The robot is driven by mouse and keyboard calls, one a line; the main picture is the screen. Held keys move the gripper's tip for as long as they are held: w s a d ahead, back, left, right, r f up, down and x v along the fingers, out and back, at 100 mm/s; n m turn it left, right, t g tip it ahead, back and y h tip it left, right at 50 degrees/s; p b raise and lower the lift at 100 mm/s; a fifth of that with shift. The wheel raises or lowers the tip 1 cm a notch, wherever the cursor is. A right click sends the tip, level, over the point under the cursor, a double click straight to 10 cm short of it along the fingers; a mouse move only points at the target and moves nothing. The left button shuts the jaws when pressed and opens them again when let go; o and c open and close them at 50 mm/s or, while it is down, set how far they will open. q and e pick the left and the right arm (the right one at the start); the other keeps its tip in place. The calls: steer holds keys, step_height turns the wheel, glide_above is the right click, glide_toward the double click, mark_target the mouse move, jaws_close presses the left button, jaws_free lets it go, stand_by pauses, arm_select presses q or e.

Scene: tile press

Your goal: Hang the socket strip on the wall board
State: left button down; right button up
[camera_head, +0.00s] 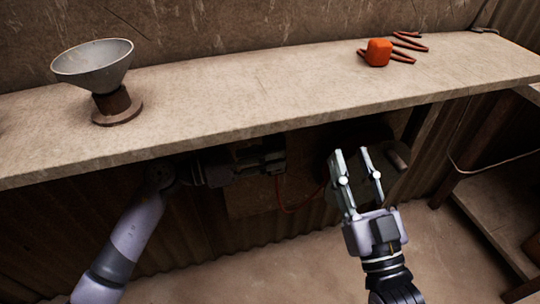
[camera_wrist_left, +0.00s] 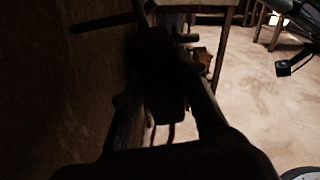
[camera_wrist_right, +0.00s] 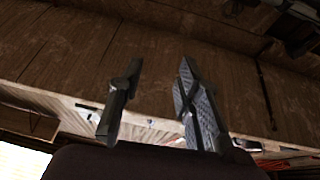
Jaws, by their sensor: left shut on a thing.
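My left gripper (camera_head: 272,164) is in the shade under the bench, shut on the dark socket strip (camera_wrist_left: 160,85). In the left wrist view the strip sits between the fingers, close beside the brown wall board (camera_wrist_left: 55,115); I cannot tell whether it touches the board. A dark rod (camera_wrist_left: 100,23) sticks out near the strip's top end. In the head view part of the board (camera_head: 250,203) shows below the gripper, and a red cord (camera_head: 282,200) hangs there. My right gripper (camera_head: 354,153) is open and empty in front of the bench.
The bench top (camera_head: 230,90) overhangs the left arm. On it stand a grey funnel-shaped bowl (camera_head: 95,68) on a brown base and an orange block (camera_head: 378,52) with a coiled cord. The floor (camera_head: 290,265) in front is clear. A low shelf (camera_head: 500,220) stands at the right.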

arm_select(q)
steer(key=shift+w+a+f+b, duration=0.1)
steer(key=shift+w+f+b, duration=0.2)
steer(key=shift+b, duration=0.2)
steer(key=shift+w+f+b, duration=0.15)
steer(key=shift+w+b, duration=0.1)
steer(key=shift+b, duration=0.05)
arm_select(e)
steer(key=s+r+t+y, duration=0.1)
steer(key=s+r+t, duration=0.3)
steer(key=r, duration=0.1)
steer(key=shift+d+r, duration=0.2)
steer(key=shift+r, duration=0.1)
steer(key=shift+s+y, duration=0.15)
steer(key=shift+y, duration=0.15)
arm_select(q)
steer(key=c, duration=1.2)
jaws_free()
